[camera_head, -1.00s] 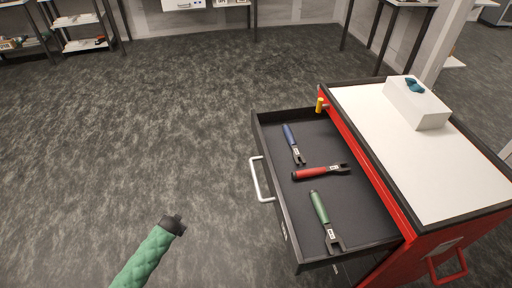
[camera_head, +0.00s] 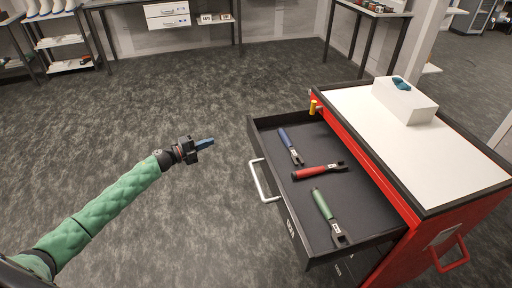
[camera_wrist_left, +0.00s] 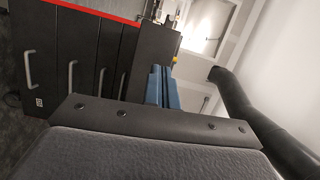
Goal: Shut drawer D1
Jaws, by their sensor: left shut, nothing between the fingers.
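The open drawer (camera_head: 275,222) sticks out of the red tool cabinet (camera_head: 361,148) toward the left in the head view. Its white bar handle (camera_head: 262,182) is on its front face. A blue-handled tool (camera_head: 290,145), a red-handled tool (camera_head: 318,171) and a green-handled tool (camera_head: 328,215) lie inside. My left gripper (camera_head: 208,142) is shut and empty, left of the drawer front and apart from it. In the left wrist view its blue fingers (camera_wrist_left: 163,88) show near several dark drawer fronts with handles (camera_wrist_left: 72,78). The drawer label is too small to read. My right gripper is not in view.
A white box (camera_head: 405,101) with a blue item (camera_head: 401,83) stands on the cabinet's white top (camera_head: 420,165). A yellow piece (camera_head: 313,107) is at the drawer's back corner. The carpet (camera_head: 150,115) left of the drawer is clear. Shelves and benches line the far wall.

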